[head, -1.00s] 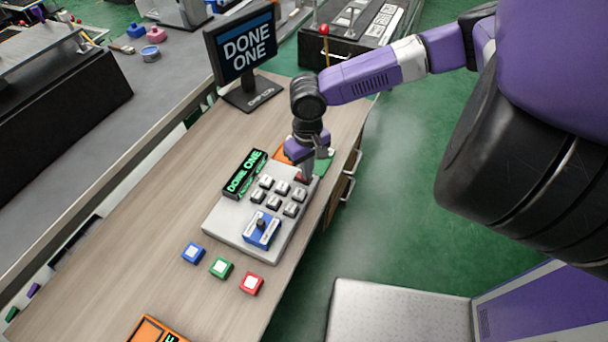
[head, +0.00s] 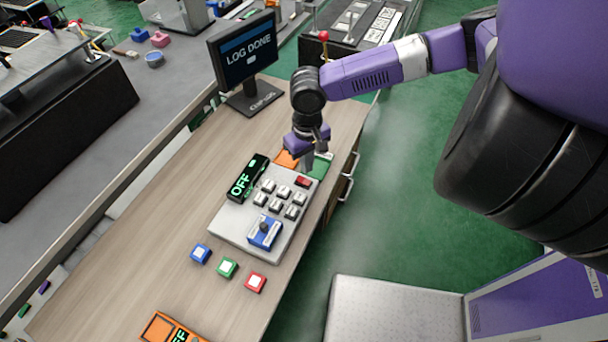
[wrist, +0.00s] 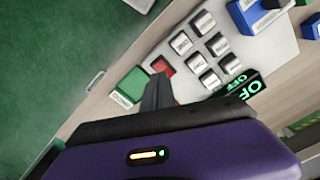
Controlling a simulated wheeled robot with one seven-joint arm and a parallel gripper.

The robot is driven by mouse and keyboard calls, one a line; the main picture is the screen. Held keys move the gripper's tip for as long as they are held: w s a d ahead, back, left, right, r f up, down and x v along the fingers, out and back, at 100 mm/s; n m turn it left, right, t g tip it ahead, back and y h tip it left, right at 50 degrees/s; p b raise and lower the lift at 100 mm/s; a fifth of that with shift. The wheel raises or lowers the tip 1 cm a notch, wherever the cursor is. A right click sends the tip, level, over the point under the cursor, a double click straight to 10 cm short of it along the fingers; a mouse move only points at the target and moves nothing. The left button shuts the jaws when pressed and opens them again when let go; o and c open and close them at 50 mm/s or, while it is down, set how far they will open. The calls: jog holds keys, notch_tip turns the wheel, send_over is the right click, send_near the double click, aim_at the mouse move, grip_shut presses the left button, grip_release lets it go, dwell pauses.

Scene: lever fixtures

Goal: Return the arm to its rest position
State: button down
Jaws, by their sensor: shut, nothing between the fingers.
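My arm reaches from the right over the wooden desk in the head view. My gripper (head: 308,164) points down above the far end of the grey control panel (head: 224,220), near its red button (head: 304,182). In the wrist view the gripper fingers (wrist: 158,82) are shut with nothing between them, close beside the red button (wrist: 163,67). The panel's black display (head: 247,178) reads OFF. The monitor (head: 245,55) reads LOG DONE. Whether the fingertips touch anything is hard to tell.
A green block (head: 321,166) and an orange block (head: 286,159) lie by the gripper. A blue lever switch (head: 264,232) sits on the panel. Blue, green and red buttons (head: 227,268) stand nearer on the desk. Green floor (head: 400,220) is open to the right.

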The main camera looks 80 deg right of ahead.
jog(key=shift+r+p, duration=0.6)
jog(key=shift+r, duration=0.25)
